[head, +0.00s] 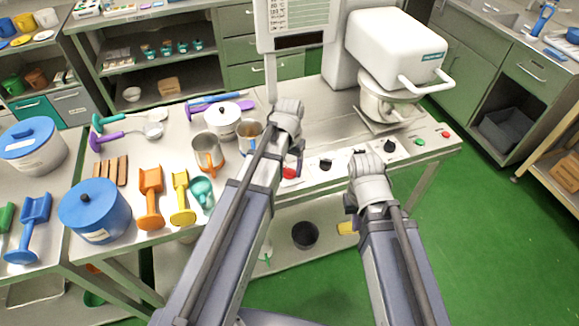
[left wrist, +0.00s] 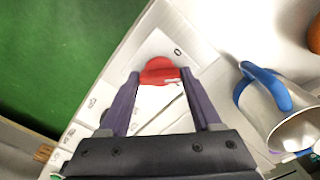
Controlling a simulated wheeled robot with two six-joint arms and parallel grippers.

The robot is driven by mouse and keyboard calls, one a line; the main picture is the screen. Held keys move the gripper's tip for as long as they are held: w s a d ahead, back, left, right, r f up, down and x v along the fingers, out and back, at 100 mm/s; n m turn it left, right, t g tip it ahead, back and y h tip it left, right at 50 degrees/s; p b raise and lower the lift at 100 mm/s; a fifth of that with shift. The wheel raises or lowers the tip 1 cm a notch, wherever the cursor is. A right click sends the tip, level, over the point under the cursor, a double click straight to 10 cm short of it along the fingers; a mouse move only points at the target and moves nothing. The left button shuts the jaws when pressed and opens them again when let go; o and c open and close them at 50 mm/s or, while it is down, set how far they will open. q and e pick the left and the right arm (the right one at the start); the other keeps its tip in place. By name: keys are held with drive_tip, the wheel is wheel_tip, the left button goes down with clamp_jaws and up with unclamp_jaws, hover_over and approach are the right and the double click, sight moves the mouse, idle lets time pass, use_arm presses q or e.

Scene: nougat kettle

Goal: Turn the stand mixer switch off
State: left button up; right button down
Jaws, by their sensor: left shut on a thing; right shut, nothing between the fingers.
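The white stand mixer (head: 395,45) stands at the back right of the table, with its bowl (head: 385,103) under the head. A red switch (head: 290,173) sits on the panel along the table's front edge, partly hidden by my left gripper (head: 296,160). In the left wrist view the red switch (left wrist: 158,71) lies on a white plate with a "0" mark beyond it. My left gripper (left wrist: 158,84) is shut on the red switch, a finger on either side. My right gripper (head: 349,204) is shut and empty in front of the panel, partly hidden by its wrist.
Black knobs (head: 326,164) (head: 389,147), a green button (head: 420,142) and a red button (head: 445,134) share the panel. A steel jug with an orange handle (head: 208,152) and a mug (head: 250,135) stand left of my left gripper. A blue-handled jug (left wrist: 285,110) is close in the wrist view.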

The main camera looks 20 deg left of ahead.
sight(289, 169)
use_arm(q)
drive_tip(key=n, duration=0.4)
drive_tip(key=shift+n, duration=2.3)
drive_tip(key=o, duration=1.4)
drive_tip(key=shift+r, duration=0.1)
wheel_tip(289, 169, up, 8)
drive_tip(key=p, duration=0.8)
drive_tip(key=shift+f, duration=0.25)
